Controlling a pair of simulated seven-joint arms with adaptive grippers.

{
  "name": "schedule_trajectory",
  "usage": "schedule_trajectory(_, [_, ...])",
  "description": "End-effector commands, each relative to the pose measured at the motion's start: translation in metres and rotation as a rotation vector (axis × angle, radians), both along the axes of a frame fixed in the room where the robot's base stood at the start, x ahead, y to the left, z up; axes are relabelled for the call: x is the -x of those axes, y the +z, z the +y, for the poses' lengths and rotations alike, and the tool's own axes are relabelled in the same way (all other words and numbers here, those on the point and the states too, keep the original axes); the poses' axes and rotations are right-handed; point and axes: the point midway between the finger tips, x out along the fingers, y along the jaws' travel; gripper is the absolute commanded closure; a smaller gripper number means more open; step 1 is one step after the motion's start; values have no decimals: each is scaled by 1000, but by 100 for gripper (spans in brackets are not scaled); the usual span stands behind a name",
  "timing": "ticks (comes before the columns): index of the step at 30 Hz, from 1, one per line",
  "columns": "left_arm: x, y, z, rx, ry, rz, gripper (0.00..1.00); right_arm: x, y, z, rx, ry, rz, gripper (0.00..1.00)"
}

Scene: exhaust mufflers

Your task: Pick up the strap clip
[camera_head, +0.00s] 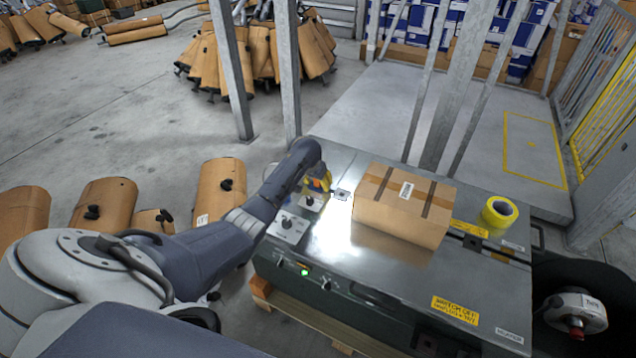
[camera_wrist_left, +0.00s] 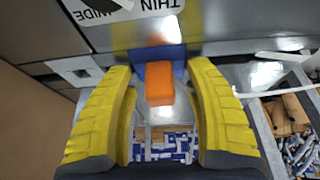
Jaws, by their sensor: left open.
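A small orange block, which looks like the strap clip (camera_wrist_left: 159,83), shows in the left wrist view between my fingers. My left gripper (camera_wrist_left: 160,100) is open, one yellow finger on each side of the block, with a gap on both sides. In the head view the left gripper (camera_head: 318,185) is small, low at the left part of the metal machine top, left of the cardboard box. A speck of orange shows at its fingers there. Whether the block touches the surface is hard to tell. My right gripper is not in view.
The cardboard box (camera_head: 403,206) sits on the machine top (camera_head: 330,245), with a yellow tape roll (camera_head: 499,212) to its right. A control plate with knobs (camera_head: 289,226) is close beside the left gripper. Grey posts (camera_head: 289,70) stand behind the machine.

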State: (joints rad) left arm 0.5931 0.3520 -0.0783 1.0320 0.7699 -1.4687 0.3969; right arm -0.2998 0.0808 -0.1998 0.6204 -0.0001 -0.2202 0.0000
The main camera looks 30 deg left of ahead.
Motion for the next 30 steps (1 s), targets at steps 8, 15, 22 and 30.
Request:
schedule_trajectory(8, [0,0,0,0,0,-1,46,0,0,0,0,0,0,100])
schedule_trajectory(15, [0,0,0,0,0,0,74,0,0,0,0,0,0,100])
schedule_trajectory(22, [0,0,0,0,0,0,100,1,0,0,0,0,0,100])
schedule_trajectory(30, [0,-1,0,0,0,0,100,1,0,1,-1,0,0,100])
